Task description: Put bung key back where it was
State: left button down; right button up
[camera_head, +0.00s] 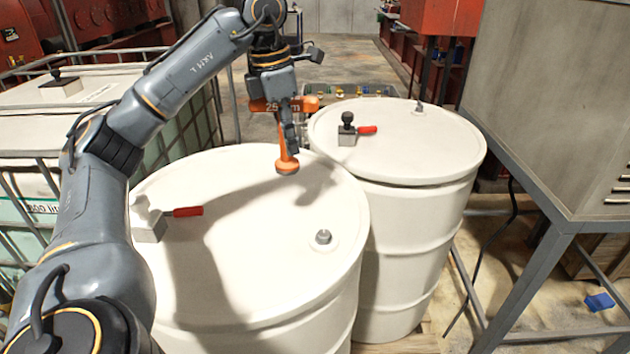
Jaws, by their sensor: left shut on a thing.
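The orange bung key (287,164) is held by my left gripper (290,137) above the back edge of the near white drum (265,230). The key's round end points down over the lid, and orange also shows higher up beside the gripper, with partly hidden lettering. My left gripper is shut on the key. Whether the key touches the lid is hard to tell. My right gripper is not in view.
The near lid carries a grey bung (323,237) and a red-handled valve (183,211). A second white drum (440,150) behind has another red-handled valve (352,130) and a small bung. A caged tank (100,92) stands left, a grey metal cabinet (555,100) right.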

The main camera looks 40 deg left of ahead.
pick_arm(q)
jog(key=w+a+f+p, duration=0.2)
jog(key=w+f, duration=0.2)
jog(key=w+a+f+p, duration=0.2)
jog(key=w+f+p, duration=0.1)
jog(key=w, duration=0.1)
jog(key=w+a+f+p, duration=0.2)
jog(key=w+f, duration=0.2)
jog(key=shift+f, duration=0.35)
jog(key=shift+w+a+f, duration=0.1)
jog(key=shift+f, duration=0.45)
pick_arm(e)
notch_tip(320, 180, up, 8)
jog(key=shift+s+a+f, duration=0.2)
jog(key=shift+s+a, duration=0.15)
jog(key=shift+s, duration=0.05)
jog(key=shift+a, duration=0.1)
pick_arm(q)
jog(key=c, duration=1.3)
grip_release()
jog(key=shift+f, duration=0.15)
jog(key=shift+o, duration=0.5)
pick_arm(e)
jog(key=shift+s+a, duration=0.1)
